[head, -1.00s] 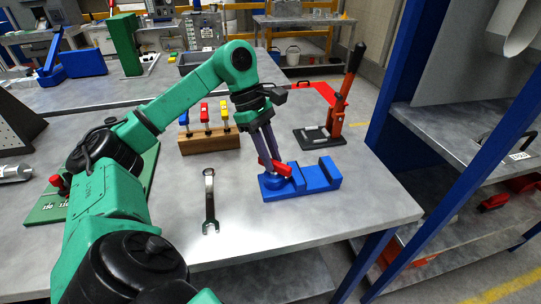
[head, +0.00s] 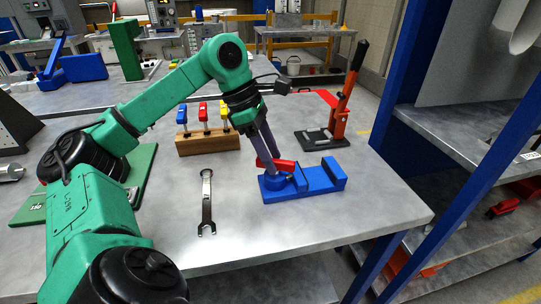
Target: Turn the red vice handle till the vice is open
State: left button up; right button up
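The blue vice (head: 318,182) sits on the grey bench near its front right part. Its red handle (head: 284,165) lies across the top of the vice's left end, nearly level in the picture. A gap shows between the blue jaw blocks on the right. My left gripper (head: 272,163) reaches down from above with its dark fingers at the red handle. The fingers are close together and appear shut on it; the tips are partly hidden by the handle. My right gripper is not in view.
A wrench (head: 207,203) lies left of the vice. A wooden block (head: 209,143) with blue, red and yellow handled tools stands behind it. A red-levered device (head: 337,123) stands behind the vice. A blue shelf post (head: 459,185) rises at right.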

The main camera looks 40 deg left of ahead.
pick_arm(q)
jog(key=p+v, duration=0.7)
jog(key=v, duration=0.7)
jog(key=shift+r, duration=0.25)
